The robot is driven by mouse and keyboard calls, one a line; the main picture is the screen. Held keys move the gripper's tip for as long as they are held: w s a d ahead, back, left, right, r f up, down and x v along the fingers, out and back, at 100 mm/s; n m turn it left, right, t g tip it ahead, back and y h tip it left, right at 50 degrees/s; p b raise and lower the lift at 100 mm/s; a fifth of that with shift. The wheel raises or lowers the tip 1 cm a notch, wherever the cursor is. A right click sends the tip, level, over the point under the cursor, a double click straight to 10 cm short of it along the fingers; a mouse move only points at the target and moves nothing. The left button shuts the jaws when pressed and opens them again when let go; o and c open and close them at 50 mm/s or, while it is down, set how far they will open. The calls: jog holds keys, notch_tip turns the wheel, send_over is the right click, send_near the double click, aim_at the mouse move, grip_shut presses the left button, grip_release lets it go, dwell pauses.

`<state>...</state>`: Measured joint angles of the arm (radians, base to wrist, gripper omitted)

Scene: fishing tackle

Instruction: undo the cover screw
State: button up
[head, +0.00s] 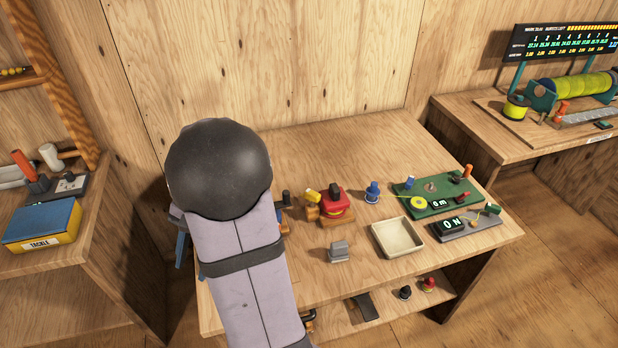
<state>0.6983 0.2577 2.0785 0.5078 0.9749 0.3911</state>
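The cover screw cannot be picked out for certain. A red device (335,203) with a black knob on top and a yellow piece at its left sits on a wooden base on the middle table (300,150). I cannot tell whether the screw is on it. My arm crosses the left part of this table with its dark rounded joint and grey link. My gripper cannot be made out; the arm hides that area. Small dark and blue parts show at the arm's edges, too covered to identify.
A cream tray (398,252), a grey block (339,251), a blue spool (372,192), a green board (440,210) and a dark display unit (465,227) stand on the table. A yellow-blue tackle box (42,225) is at left.

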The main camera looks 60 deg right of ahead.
jog(key=s+a+r+n+g+h+p, duration=0.1)
jog(key=s+a+r+n+h+p, duration=0.1)
jog(key=s+a+r+n+p, duration=0.4)
jog(key=s+a+r+n+g+h+p, duration=0.15)
jog(key=s+a+n, duration=0.25)
jog(key=a+n, duration=0.45)
jog(key=w+d+f+m+t+y+b, duration=0.1)
jog(key=w+d+f+m+t+b, duration=0.1)
jog(key=w+d+f+m+b, duration=0.4)
jog(key=w+d+f+m+t+y+b, duration=0.1)
jog(key=w+d+f+m+y+b, duration=0.15)
jog(key=d+m, duration=0.6)
jog(key=w+d+f+m+t+b, duration=0.25)
jog(key=w+d+m+b, duration=0.2)
jog(key=d, duration=0.45)
jog(key=m+t+h+b, duration=0.6)
jog(key=m+t+b, duration=0.25)
jog(key=m, duration=0.85)
send_near(310, 191)
jog(key=shift+x, duration=5.15)
